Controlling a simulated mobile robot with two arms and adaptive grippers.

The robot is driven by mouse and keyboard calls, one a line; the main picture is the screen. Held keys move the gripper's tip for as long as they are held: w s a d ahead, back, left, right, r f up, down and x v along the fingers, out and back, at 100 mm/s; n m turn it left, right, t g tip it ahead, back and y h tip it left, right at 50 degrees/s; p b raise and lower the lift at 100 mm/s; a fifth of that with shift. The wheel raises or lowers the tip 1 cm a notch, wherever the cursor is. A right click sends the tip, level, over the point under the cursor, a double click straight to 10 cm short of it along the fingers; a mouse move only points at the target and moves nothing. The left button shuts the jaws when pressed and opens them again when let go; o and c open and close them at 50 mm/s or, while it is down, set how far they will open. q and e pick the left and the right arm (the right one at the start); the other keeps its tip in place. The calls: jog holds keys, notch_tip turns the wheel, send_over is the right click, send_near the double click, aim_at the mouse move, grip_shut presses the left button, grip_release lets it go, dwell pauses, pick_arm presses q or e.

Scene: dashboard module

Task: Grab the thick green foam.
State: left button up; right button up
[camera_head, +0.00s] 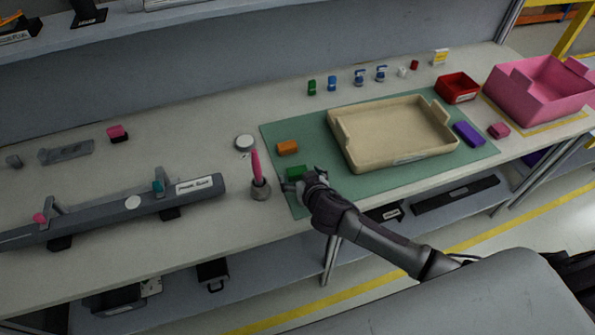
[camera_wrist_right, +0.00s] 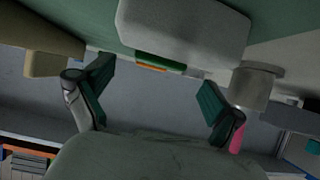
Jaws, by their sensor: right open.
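The green foam block (camera_head: 296,173) lies on the front left of the green mat (camera_head: 380,185). My right gripper (camera_head: 291,185) is just in front of it in the head view and hides part of it. In the wrist view, the right gripper (camera_wrist_right: 155,82) has its two fingers spread wide with nothing between them. A green strip of the foam (camera_wrist_right: 176,67) shows beyond the fingertips, with an orange edge beside it; a grey part of the gripper blocks some of the view. My left gripper is out of view.
An orange block (camera_head: 288,147) lies behind the green foam. A beige tray (camera_head: 358,158) stands to the right. A grey holder (camera_head: 260,190) with a pink upright piece (camera_head: 256,165) stands close to the left of the gripper. The table's front edge is near.

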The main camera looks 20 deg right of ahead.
aim_at(298, 171)
jog(key=x, duration=0.4)
jog(key=shift+d+f, duration=0.1)
jog(key=c, duration=0.9)
